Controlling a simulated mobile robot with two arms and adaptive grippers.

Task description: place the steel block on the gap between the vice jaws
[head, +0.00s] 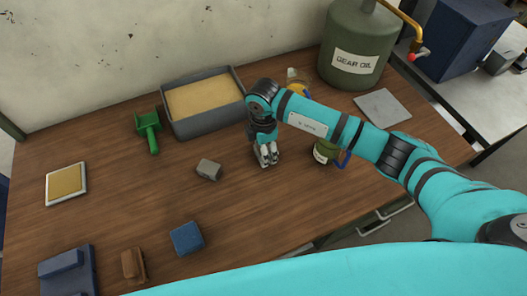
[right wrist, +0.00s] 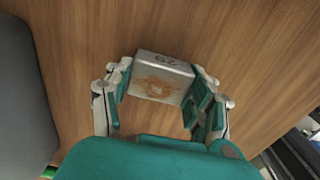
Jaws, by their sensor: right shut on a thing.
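The steel block (right wrist: 160,68), a grey piece with orange-brown rust on one face and a marking on another, sits between the fingers of my right gripper (right wrist: 160,95) in the right wrist view. My right gripper is shut on it. In the head view my right gripper (head: 267,158) points down over the wooden table, in front of the sand-filled bin; the block is hard to make out there. A blue, stepped metal piece (head: 68,268) at the bottom left may be the vice; its jaw gap cannot be made out. My left gripper is not in view.
Another small grey block (head: 208,169) lies left of my right gripper. The grey bin (head: 208,126), green scoop (head: 148,132), blue block (head: 187,238), brown piece (head: 133,265), framed tan plate (head: 66,184) and gear oil can (head: 355,50) stand around. The middle-left table is mostly clear.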

